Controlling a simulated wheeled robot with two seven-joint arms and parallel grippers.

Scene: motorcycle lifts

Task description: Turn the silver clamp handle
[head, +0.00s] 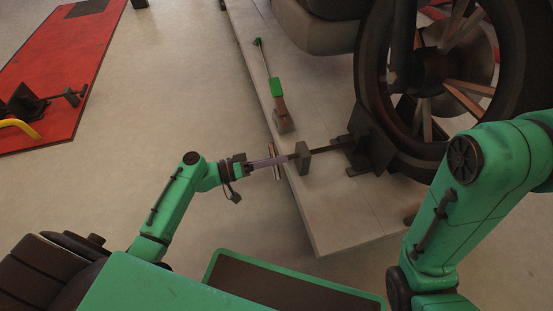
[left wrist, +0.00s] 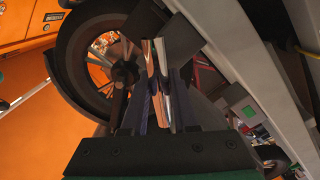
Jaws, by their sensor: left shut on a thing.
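The silver clamp handle (head: 271,150) is a thin bar at the near end of the clamp's dark screw (head: 325,147), at the left edge of the lift platform. My left gripper (head: 279,160) reaches it from the left and is shut on it. In the left wrist view the silver handle (left wrist: 163,58) stands upright between the fingers of my left gripper (left wrist: 162,92). The fingers hide part of the handle. My right arm shows at the right of the head view, but its gripper is out of view.
The clamp block (head: 303,158) and dark wheel chock (head: 371,143) sit on the grey lift platform (head: 338,215). The motorcycle wheel (head: 440,75) stands behind. A green-gripped pedal lever (head: 277,88) lies further back. A red lift (head: 62,65) is far left, with clear floor between.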

